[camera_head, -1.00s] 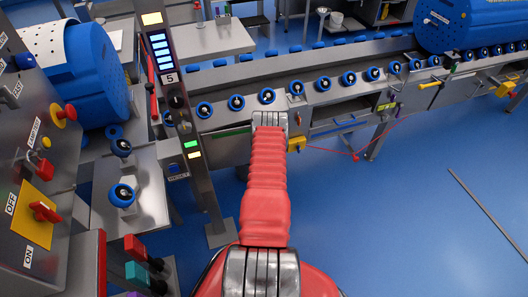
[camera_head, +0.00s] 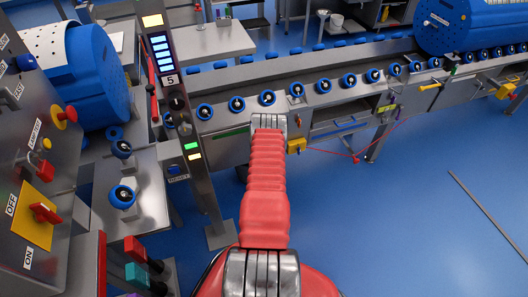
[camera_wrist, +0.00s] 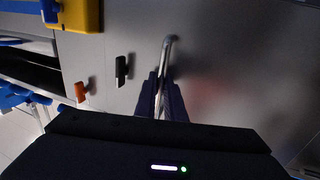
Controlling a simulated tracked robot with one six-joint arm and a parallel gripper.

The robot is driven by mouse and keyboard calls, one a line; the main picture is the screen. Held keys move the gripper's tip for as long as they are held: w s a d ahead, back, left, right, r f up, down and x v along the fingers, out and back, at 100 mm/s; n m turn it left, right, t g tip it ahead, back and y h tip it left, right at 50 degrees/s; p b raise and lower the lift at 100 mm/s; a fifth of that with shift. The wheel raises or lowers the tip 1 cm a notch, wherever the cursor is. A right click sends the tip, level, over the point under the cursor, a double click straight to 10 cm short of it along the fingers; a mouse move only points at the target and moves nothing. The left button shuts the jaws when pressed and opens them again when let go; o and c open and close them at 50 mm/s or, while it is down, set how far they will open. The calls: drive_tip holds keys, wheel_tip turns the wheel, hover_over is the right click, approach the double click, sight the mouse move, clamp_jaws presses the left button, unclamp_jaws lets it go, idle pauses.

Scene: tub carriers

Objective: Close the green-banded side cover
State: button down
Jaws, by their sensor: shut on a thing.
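My gripper (camera_wrist: 163,88) is in the wrist view with its two dark fingers closed around a thin metal bar handle (camera_wrist: 168,44). The handle stands against a smooth grey metal panel (camera_wrist: 225,60). No green band shows in the wrist view. In the head view a green band (camera_head: 232,133) runs along the side of the conveyor, just left of the end of my red arm. My arm hides the gripper, the handle and part of the side there. I cannot tell from these views how far the cover stands open.
A black latch (camera_wrist: 121,70) and an orange latch (camera_wrist: 81,91) are left of the handle. A yellow box (camera_head: 297,146) is right of my arm. A post with indicator lights (camera_head: 180,110) and a control panel (camera_head: 35,180) stand left. The blue floor at right is mostly clear.

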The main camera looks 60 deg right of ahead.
drive_tip(key=c, duration=2.1)
unclamp_jaws()
drive_tip(key=shift+w+d+r, duration=0.15)
drive_tip(key=v, duration=1.4)
